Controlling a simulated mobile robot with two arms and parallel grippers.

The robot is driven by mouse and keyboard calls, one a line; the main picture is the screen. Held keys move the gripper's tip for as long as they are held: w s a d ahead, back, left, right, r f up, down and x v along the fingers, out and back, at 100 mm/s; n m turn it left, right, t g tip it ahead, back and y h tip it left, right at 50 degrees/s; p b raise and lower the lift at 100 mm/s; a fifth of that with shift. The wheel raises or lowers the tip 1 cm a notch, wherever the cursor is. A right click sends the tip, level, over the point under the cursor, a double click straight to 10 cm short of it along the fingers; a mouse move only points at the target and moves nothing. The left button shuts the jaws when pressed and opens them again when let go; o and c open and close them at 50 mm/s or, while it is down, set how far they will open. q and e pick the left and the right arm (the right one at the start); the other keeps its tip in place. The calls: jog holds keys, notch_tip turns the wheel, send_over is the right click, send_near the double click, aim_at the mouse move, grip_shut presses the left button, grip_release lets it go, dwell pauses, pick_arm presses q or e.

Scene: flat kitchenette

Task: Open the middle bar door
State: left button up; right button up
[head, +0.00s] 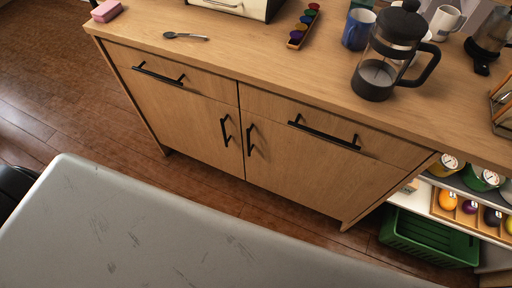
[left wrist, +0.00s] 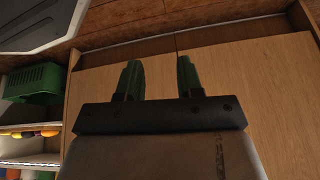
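The wooden bar cabinet has a left door (head: 190,122) and a right door (head: 300,170) side by side under two drawers, and both look shut. The left door has a black upright handle (head: 225,130). The right door has a black upright handle (head: 250,140) close beside it, across the seam. My left gripper (left wrist: 160,75) shows only in the left wrist view, with its two green-black fingers apart and nothing seen between them. Wooden panels (left wrist: 250,85) and a seam lie beyond it; no handle shows there. My right gripper is in neither view.
Two drawers with black bar handles (head: 160,74) (head: 323,135) sit above the doors. The countertop holds a French press (head: 392,48), a blue mug (head: 358,29) and a spoon (head: 186,36). A green crate (head: 428,238) stands under open shelves at right. Wooden floor fronts the doors.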

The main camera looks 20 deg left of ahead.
pick_arm(q)
jog(key=w+r+t+h+b, duration=0.1)
jog(key=w+r+t+b, duration=0.15)
jog(key=w, duration=0.45)
jog(key=w+r+t+b, duration=0.2)
jog(key=w+r+t, duration=0.1)
jog(key=w, duration=0.5)
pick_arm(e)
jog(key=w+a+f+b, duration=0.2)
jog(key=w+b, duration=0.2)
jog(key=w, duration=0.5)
pick_arm(q)
notch_tip(320, 180, up, 16)
jog(key=t+h+b, duration=0.3)
jog(key=t, duration=0.4)
send_over(249, 152)
jog(key=shift+w+a+m, duration=0.1)
jog(key=shift+w+m, duration=0.2)
jog(key=shift+m, duration=0.1)
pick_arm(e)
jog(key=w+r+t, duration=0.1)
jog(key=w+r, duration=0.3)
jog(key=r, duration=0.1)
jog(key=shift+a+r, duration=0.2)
pick_arm(q)
jog(key=shift+r, duration=0.1)
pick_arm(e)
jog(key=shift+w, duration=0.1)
pick_arm(q)
grip_shut()
